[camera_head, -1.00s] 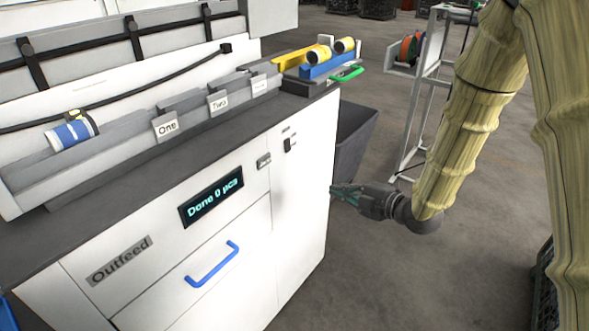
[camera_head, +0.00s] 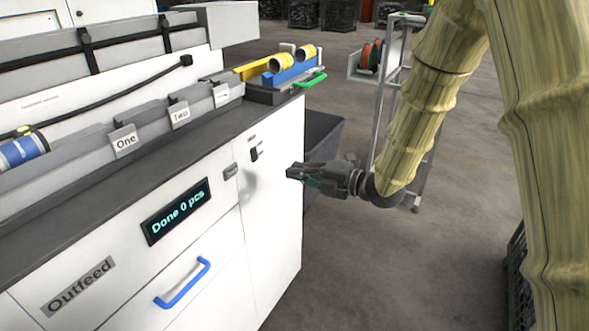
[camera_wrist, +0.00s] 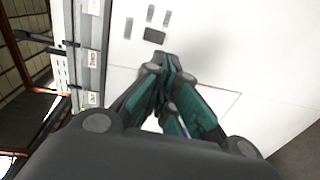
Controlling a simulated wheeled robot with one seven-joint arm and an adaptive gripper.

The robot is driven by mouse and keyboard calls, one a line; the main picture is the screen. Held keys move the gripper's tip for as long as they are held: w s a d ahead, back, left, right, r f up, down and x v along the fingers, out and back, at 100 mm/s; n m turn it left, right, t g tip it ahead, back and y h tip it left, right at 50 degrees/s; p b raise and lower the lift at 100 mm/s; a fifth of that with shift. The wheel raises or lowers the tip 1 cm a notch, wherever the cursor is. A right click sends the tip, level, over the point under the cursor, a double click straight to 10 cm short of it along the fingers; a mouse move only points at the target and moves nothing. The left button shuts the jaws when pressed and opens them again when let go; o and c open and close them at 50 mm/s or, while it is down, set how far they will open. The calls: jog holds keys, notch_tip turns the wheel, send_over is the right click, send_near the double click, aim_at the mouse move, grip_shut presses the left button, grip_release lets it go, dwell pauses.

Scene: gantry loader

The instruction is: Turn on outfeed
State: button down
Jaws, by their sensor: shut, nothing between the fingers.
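The white outfeed cabinet (camera_head: 277,230) carries an "Outfeed" label (camera_head: 78,287) and a display (camera_head: 176,211) reading "Done 0 pcs". A small dark switch (camera_head: 254,152) sits high on its right front panel, under a small label. Its on or off position is too small to tell. My gripper (camera_head: 291,173) is shut and empty, to the right of the switch and slightly lower in the head view, apparently clear of the panel. In the wrist view its closed fingertips (camera_wrist: 163,62) point toward the white front, below a dark rectangular fitting (camera_wrist: 154,35).
A grey latch (camera_head: 231,171) lies left of the switch, and a blue drawer handle (camera_head: 183,283) sticks out lower down. Labelled chutes (camera_head: 180,117) and a blue tray (camera_head: 290,71) with yellow rolls stand on top. A wheeled rack (camera_head: 392,100) stands behind my arm.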

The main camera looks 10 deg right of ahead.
aim_at(251, 162)
jog(key=p+x, duration=0.1)
jog(key=x, duration=1)
jog(key=shift+w+a+p, duration=0.15)
jog(key=shift+a+p, duration=0.1)
jog(key=shift+p, duration=0.1)
jog(key=shift+a, duration=0.1)
jog(key=shift+f, duration=0.2)
